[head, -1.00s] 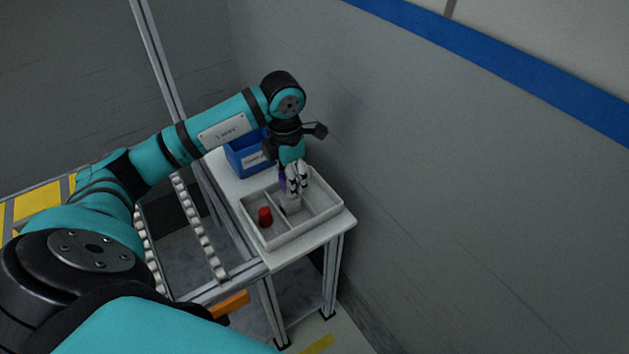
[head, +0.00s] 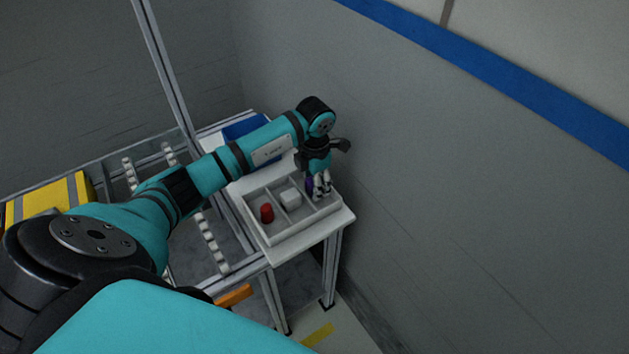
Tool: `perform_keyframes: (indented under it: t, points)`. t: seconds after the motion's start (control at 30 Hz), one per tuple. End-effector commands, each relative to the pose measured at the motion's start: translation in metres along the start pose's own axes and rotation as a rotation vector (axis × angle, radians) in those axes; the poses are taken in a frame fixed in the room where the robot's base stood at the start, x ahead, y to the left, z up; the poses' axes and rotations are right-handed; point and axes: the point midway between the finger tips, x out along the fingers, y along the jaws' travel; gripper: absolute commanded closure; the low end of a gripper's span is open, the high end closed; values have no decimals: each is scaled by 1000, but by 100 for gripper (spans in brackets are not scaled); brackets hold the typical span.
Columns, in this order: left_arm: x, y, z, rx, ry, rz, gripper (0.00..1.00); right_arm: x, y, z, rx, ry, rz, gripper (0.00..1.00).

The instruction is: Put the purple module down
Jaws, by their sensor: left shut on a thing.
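The purple module (head: 309,183) shows as a small purple patch beside the fingers of my left gripper (head: 321,190). My left gripper points down over the right compartment of the white divided tray (head: 270,240) and is shut on the purple module. The fingers hide most of the module, and I cannot tell whether it touches the tray floor. A red module (head: 267,212) stands in the tray's left compartment. A white module (head: 291,196) lies in the middle compartment. My right gripper is not in view.
The tray sits on a small white table (head: 338,222) close to the grey wall. A blue bin (head: 246,127) stands behind the tray, partly hidden by my left arm. A roller rack (head: 213,245) is to the left, with a yellow box (head: 50,198) beyond.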

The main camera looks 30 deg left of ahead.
Motion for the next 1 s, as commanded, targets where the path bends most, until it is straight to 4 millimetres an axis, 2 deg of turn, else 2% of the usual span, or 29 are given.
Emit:
perform_keyframes:
  t: [0.23, 0.27, 0.43, 0.67, 0.8, 0.87, 1.0]
  points:
    - [4, 1, 0, 0, 0, 1, 91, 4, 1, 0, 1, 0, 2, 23]
    - [4, 1, 0, 0, 0, 1, 57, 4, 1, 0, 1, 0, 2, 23]
    - [3, 0, 0, 0, 0, 1, 35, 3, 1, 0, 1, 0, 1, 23]
    - [2, 0, 0, 0, 0, 0, 35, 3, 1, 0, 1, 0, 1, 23]
    - [-4, 1, 0, 0, -2, 2, 35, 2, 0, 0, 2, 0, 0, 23]
    - [-12, 2, 1, 0, -5, 3, 35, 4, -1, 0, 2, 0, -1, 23]
    - [-39, 2, 1, 1, -6, 5, 35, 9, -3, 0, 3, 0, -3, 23]
